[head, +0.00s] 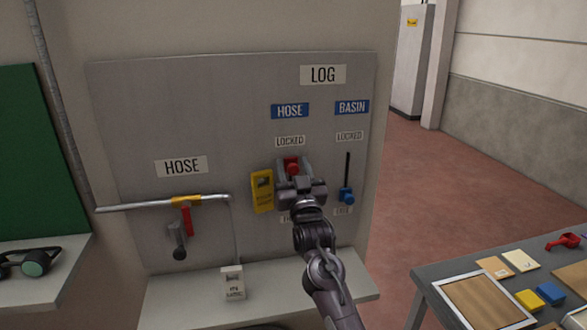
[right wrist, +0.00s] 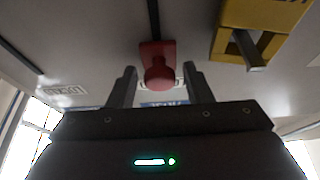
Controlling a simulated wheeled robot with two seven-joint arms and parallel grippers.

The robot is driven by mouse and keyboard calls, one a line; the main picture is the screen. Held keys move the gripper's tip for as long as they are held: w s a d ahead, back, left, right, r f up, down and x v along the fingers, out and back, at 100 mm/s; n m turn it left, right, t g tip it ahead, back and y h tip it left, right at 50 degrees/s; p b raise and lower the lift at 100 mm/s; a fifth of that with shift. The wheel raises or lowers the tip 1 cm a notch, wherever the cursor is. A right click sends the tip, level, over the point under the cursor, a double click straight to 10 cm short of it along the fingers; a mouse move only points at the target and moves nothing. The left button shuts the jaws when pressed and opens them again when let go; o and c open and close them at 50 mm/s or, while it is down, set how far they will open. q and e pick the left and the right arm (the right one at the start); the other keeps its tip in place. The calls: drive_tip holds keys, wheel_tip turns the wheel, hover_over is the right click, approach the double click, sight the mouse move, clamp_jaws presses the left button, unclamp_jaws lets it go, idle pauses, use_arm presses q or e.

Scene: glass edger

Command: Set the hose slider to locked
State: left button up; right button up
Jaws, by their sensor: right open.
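The hose slider's red knob (head: 291,165) is on the grey panel under the blue HOSE sign (head: 290,111). It stands at the upper part of its track, just below the white LOCKED label (head: 290,142). My right gripper (head: 292,172) is at the knob and hides the lower track in the head view. In the right wrist view, the red knob (right wrist: 158,72) sits between the two open fingers of my right gripper (right wrist: 158,82), with gaps on both sides. The dark slot (right wrist: 153,18) runs away from the knob there. My left gripper is not in view.
A pipe with a red valve handle (head: 187,218) is at left. A shelf (head: 180,296) juts out below; a table (head: 430,275) stands right.

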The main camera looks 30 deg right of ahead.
drive_tip(key=b+v, duration=0.3)
drive_tip(key=v, duration=0.4)
drive_tip(key=shift+s, duration=0.3)
drive_tip(key=shift+f, duration=0.1)
